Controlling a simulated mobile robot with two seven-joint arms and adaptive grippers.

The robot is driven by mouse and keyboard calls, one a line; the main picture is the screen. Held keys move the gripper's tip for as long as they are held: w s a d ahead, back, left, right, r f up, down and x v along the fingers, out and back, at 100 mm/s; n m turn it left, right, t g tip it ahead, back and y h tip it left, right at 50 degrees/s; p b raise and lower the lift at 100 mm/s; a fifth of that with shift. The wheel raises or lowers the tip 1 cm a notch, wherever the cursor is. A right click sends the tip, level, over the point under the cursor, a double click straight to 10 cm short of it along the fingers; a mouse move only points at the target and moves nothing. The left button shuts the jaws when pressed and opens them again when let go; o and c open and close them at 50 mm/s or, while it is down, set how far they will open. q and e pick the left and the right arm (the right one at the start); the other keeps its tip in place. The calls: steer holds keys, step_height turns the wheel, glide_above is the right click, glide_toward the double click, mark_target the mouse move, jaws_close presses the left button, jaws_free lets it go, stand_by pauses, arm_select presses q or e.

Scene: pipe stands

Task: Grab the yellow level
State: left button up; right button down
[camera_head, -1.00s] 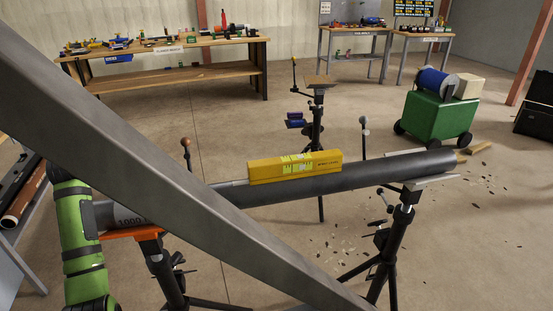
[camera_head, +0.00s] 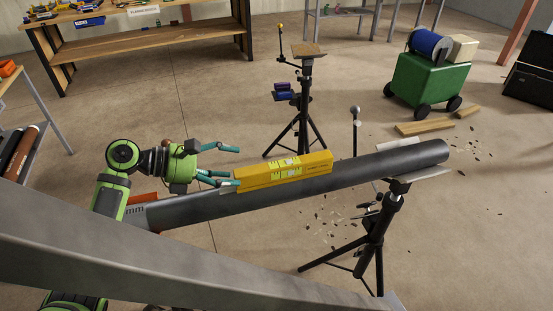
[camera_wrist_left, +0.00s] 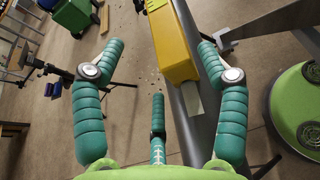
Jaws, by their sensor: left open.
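In the left wrist view the level (camera_wrist_left: 174,45) runs away from me along the pipe, between the outer fingertips (camera_wrist_left: 160,47) and nearer the right one. My right gripper is not in view.
A black tripod stand (camera_head: 378,235) holds the pipe's right end. Another stand (camera_head: 302,100) is behind the pipe. A green wheeled cart (camera_head: 428,82), wood pieces (camera_head: 425,128) and scattered chips lie at the right. A workbench (camera_head: 150,65) is at the back left.

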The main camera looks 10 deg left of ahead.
mark_target(257, 172)
arm_select(q)
steer(key=shift+w+d+f+p, duration=0.15)
steer(key=shift+w+d, duration=0.05)
steer(key=shift+d, duration=0.45)
steer(key=shift+w+d+f+p, duration=0.1)
steer(key=shift+w+d+p, duration=0.05)
steer(key=shift+d, duration=0.45)
steer(key=shift+p+x, duration=0.4)
steer(key=shift+x, duration=1.7)
steer(key=shift+d+f, duration=0.1)
steer(key=shift+f, duration=0.1)
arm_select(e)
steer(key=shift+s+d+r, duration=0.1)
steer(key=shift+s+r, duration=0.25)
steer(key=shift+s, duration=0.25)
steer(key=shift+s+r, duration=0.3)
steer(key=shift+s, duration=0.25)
arm_select(q)
steer(key=c, duration=1.3)
steer(key=shift+c, duration=0.7)
steer(key=shift+r, duration=0.1)
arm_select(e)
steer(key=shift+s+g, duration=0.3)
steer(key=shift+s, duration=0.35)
